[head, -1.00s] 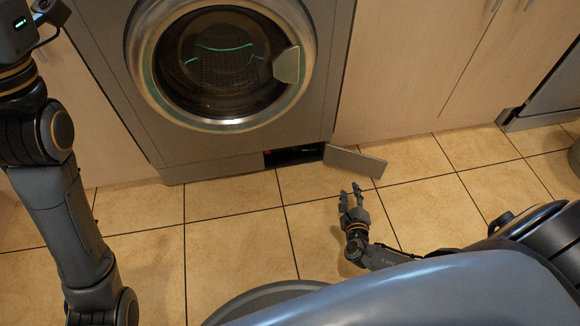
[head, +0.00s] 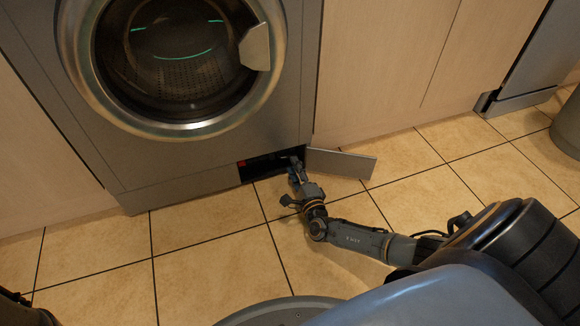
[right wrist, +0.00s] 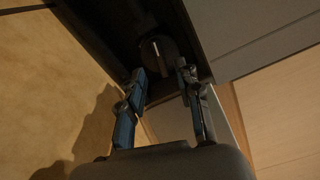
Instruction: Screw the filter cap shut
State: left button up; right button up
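The filter cap (right wrist: 157,54) is a dark round knob with a pale ridge across it, inside the dark filter opening (head: 262,166) low on the washing machine (head: 205,178). My right gripper (head: 294,164) is at the right part of this opening. In the right wrist view its two fingers (right wrist: 163,73) are spread apart, with the cap visible just beyond and between their tips. I see no clear contact with the cap. In the head view the cap is hidden or too dark to make out. My left gripper is out of view.
The small filter flap (head: 342,163) stands open on the right of the opening, close beside my right gripper. A small red spot (head: 243,163) shows at the opening's left end. Tiled floor (head: 210,262) in front is clear. Cabinets (head: 385,65) flank the machine.

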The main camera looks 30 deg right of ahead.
aim_at(289, 157)
jog(key=b+x, duration=0.1)
jog(key=x, duration=0.3)
jog(key=shift+b, duration=0.35)
grip_shut()
